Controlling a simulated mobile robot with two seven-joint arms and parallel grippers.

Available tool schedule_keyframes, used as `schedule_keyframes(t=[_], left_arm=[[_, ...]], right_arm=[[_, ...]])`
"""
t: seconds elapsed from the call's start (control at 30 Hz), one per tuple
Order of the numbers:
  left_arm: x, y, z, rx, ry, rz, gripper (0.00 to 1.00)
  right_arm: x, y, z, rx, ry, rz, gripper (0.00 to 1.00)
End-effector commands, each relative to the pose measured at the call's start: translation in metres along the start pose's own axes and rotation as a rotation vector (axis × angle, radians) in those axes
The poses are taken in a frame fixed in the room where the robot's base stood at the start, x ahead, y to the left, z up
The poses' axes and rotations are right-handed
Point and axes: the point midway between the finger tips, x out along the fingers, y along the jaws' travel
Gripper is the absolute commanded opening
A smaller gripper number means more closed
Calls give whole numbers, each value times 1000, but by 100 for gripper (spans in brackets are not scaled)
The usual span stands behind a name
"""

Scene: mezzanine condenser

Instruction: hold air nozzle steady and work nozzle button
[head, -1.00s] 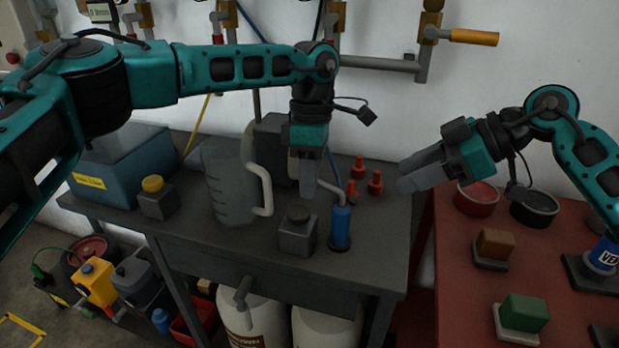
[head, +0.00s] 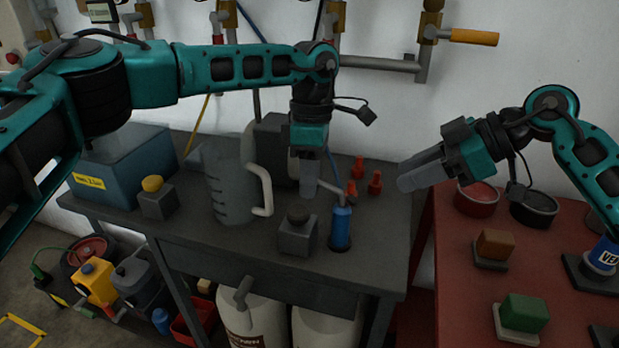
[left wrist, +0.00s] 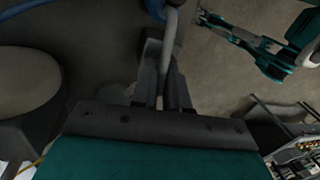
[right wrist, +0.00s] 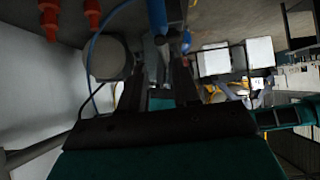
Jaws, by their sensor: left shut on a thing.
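The air nozzle (head: 341,228) stands upright near the front right of the grey bench, with a blue body and a bent grey tube. My left gripper (head: 309,190) points down beside it and is shut on the grey tube. In the left wrist view the tube (left wrist: 171,55) runs between the fingers. My right gripper (head: 408,180) is to the right of the nozzle, apart from it, pointing left. In the right wrist view its fingers (right wrist: 166,65) are parted with nothing held, and the blue nozzle body (right wrist: 157,15) shows beyond them. The button cannot be made out.
A grey block with a dark knob (head: 298,235) stands just left of the nozzle. Several red cones (head: 375,183) stand behind it. A clear jug (head: 230,185) and a yellow-capped block (head: 157,200) are further left. A red table (head: 455,290) stands right of the bench (head: 270,268).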

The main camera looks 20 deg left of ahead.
Motion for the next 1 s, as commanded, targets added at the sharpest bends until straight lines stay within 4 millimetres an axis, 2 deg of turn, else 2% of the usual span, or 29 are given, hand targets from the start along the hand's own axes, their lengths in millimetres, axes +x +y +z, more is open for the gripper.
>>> schedule_keyframes(t=[0.03, 0.3, 1.0], left_arm=[[0, 0, 0, 0, -1, 1, 0], [0, 0, 0, 0, -1, 1, 0], [0, 0, 0, 0, -1, 1, 0]], right_arm=[[0, 0, 0, 0, 0, 0, 26], [0, 0, 0, 0, 0, 0, 0], [0, 0, 0, 0, 0, 0, 0]])
